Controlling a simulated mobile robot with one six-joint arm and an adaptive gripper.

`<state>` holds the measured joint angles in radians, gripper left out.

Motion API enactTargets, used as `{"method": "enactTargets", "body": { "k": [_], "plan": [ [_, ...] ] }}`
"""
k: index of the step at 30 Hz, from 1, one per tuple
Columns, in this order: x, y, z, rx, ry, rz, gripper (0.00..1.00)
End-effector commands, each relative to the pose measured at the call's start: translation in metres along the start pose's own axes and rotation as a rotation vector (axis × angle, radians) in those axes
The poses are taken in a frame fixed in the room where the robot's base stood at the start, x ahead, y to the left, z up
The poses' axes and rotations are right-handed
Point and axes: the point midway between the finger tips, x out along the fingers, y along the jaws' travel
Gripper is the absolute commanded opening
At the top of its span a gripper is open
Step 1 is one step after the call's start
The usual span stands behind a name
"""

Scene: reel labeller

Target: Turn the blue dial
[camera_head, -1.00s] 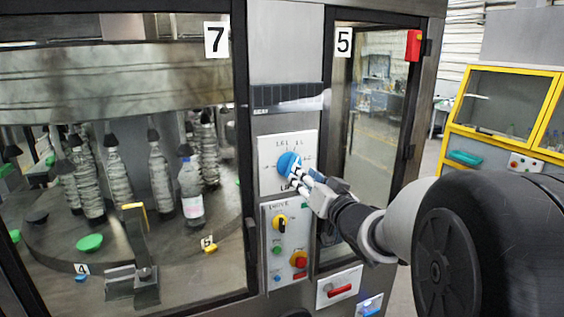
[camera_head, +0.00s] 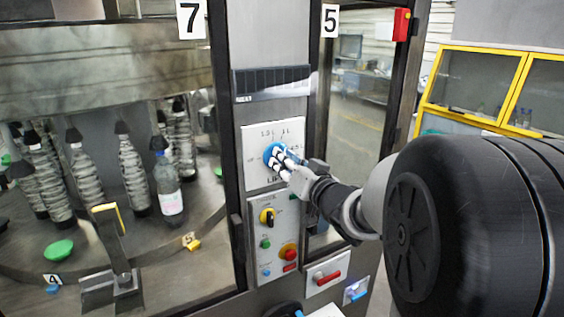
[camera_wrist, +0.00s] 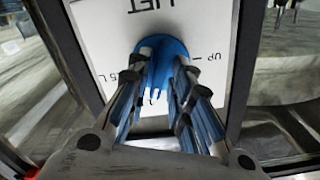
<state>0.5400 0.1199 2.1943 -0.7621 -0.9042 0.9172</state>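The blue dial (camera_head: 272,154) sits on a white plate (camera_head: 250,178) with printed marks around it, on the machine's front. My gripper (camera_head: 284,163) is at the dial, coming from the right. In the wrist view, the two fingers (camera_wrist: 165,58) reach onto the face of the blue dial (camera_wrist: 178,46), one on each side of its middle, with a gap between them. Parts of the dial show beyond the fingers. Whether they press on its grip is hidden. The wrist view shows "LIFT" upside down on the plate, with "UP" to the right of the dial.
Below is a panel with a yellow-black switch (camera_head: 267,217), a red button (camera_head: 289,253) and small buttons. Glass windows flank the column; bottles (camera_head: 167,184) stand behind the left one. A red handle (camera_head: 327,277) is lower right. A yellow-framed cabinet (camera_head: 470,88) stands at right.

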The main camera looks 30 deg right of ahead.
Motion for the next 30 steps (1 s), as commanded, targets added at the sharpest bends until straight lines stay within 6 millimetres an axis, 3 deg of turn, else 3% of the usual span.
{"method": "enactTargets", "body": {
  "k": [8,20,30],
  "plan": [
    [0.0001,0.0,0.0,0.0,0.0,0.0,0.0],
    [0.0001,0.0001,0.0003,-0.018,0.001,0.0,0.0],
    [0.0003,0.0005,0.0018,-0.195,0.002,-0.001,0.0]
  ]
}}
